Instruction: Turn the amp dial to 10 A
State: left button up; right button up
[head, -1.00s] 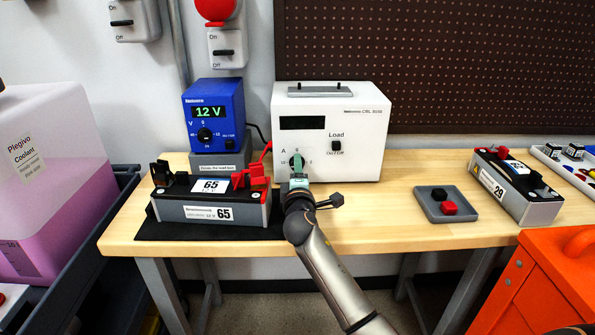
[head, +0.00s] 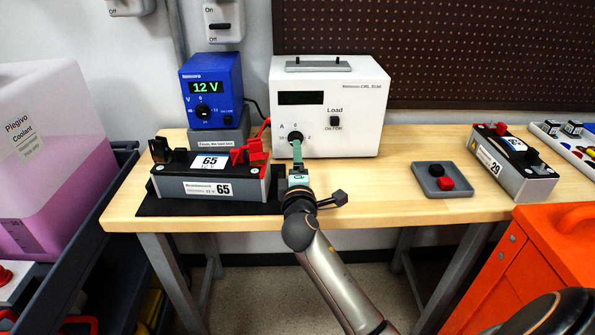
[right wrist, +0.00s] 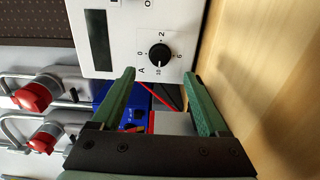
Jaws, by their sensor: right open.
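The amp dial (head: 295,137) is a round black knob on the front of the white load unit (head: 350,140). In the right wrist view the dial (right wrist: 159,55) has marks 0, 2, 6 and 10 around it. Its pale pointer line appears to face the 10 mark. My right gripper (head: 297,147) is in front of the dial, a little back from it. Its green fingers (right wrist: 160,75) are open in the wrist view, with a gap to the knob and nothing between them. My left gripper is not in view.
A battery (head: 215,186) with red and black clamps lies left of my right gripper. The blue 12 V supply (head: 212,95) stands behind it. A grey tray (head: 424,191) and another battery (head: 511,170) are to the right, with bare bench between.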

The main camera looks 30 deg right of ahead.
jog(key=v, duration=0.4)
jog(key=shift+s+a, duration=0.15)
jog(key=shift+s, duration=0.05)
jog(key=shift+s+a, duration=0.2)
jog(key=shift+s, duration=0.15)
